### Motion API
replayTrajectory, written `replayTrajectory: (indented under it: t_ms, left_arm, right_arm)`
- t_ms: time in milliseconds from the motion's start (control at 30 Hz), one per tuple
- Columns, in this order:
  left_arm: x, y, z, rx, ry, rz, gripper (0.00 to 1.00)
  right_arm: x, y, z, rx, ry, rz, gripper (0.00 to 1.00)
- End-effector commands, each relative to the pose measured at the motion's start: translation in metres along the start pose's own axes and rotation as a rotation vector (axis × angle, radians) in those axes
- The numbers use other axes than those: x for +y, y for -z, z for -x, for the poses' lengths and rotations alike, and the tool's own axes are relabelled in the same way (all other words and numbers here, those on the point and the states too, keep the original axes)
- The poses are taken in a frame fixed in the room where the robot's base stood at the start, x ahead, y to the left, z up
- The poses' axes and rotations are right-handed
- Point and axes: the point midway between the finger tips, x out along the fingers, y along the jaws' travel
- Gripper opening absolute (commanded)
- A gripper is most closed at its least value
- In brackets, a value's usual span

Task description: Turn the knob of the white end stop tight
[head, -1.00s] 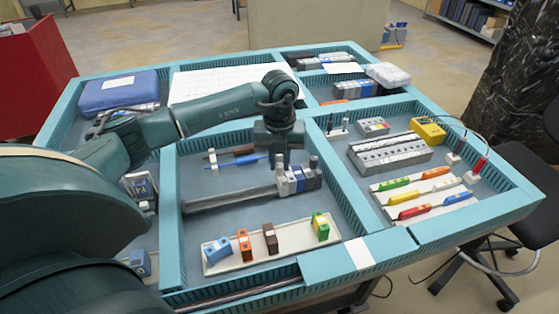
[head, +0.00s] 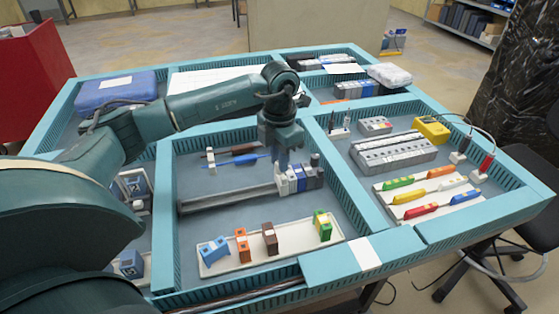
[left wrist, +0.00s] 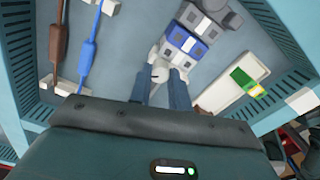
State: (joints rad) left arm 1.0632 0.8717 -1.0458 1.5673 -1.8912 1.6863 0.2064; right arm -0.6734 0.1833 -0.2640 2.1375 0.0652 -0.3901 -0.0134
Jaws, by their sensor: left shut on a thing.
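My left gripper (head: 283,158) points down over the near-middle compartment, at the left end of a row of modules on a dark rail (head: 225,200). The white end stop (head: 282,185) stands at that end of the row, partly hidden by the fingers. In the left wrist view its round white knob (left wrist: 160,73) lies between the two fingertips (left wrist: 161,82), and the gripper is shut on it. Blue-and-white modules (left wrist: 187,42) sit beside the end stop, then grey ones (left wrist: 213,14). How tight the knob is cannot be told. My right gripper is out of view.
A white tray (head: 285,253) with blue, orange, brown and green-yellow blocks lies nearer. Brown and blue tools (left wrist: 87,52) rest on white holders behind the rail. Teal slotted walls (head: 346,190) bound the compartment. The right compartment holds coloured pieces and a yellow box (head: 431,129).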

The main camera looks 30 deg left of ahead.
Motion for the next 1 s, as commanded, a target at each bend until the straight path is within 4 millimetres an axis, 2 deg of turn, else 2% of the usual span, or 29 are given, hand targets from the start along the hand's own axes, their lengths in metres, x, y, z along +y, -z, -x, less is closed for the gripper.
replayTrajectory:
  t_ms: [1000]
  left_arm:
    - [0.0,-0.001,0.0,-0.002,-0.003,-0.964,0.0]
  right_arm:
    - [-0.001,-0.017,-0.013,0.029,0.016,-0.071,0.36]
